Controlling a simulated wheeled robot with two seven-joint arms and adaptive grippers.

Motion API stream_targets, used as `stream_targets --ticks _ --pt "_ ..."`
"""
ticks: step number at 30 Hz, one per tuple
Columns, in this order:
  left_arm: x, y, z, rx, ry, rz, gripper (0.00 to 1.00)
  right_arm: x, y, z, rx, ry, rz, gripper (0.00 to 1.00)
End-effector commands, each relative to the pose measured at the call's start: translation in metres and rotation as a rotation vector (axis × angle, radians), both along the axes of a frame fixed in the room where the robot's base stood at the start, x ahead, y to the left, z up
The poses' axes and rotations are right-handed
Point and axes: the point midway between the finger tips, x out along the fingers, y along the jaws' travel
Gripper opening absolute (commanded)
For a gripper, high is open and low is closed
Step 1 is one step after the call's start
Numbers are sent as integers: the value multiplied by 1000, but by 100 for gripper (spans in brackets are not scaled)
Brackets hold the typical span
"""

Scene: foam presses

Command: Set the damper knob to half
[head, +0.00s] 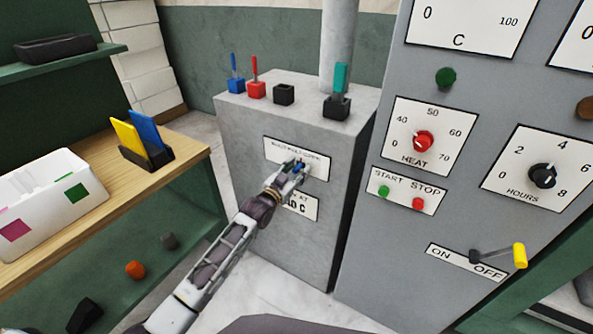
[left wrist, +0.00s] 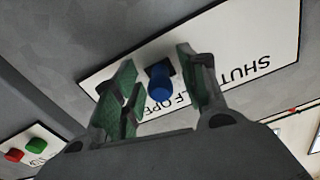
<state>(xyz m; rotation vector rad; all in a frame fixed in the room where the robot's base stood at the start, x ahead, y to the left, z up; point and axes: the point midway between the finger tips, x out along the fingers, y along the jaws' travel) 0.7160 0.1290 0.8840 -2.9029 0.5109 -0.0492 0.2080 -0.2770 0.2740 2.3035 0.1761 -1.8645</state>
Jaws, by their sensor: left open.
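The damper knob is a blue knob (left wrist: 160,84) on a white plate (left wrist: 262,40) lettered SHUT, HALF and OPEN. The plate (head: 313,163) is on the front of the grey cabinet in the head view. My left gripper (head: 293,170) is at the knob and partly covers it and the plate. In the left wrist view, the green-padded fingers of my left gripper (left wrist: 157,76) stand open, one on each side of the knob, with gaps visible. The lettering is partly hidden, so the knob's setting cannot be read. My right gripper is out of view.
Blue, red, black and teal-handled items stand on the cabinet's top (head: 305,88). At the right, a grey panel carries a red heat knob (head: 424,141), an hours knob (head: 542,176), start and stop buttons, and a yellow-tipped lever (head: 519,255). A wooden bench (head: 185,150) stands at left.

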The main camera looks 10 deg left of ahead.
Motion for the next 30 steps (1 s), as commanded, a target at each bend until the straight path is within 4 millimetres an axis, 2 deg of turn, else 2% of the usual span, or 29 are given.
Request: stream_targets --ticks 7,17,30 --pt "0 0 0 0 0 0 41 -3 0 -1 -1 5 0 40" --pt "0 0 0 0 0 0 0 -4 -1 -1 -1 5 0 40" --pt "3 7 0 4 -1 0 0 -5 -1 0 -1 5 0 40"
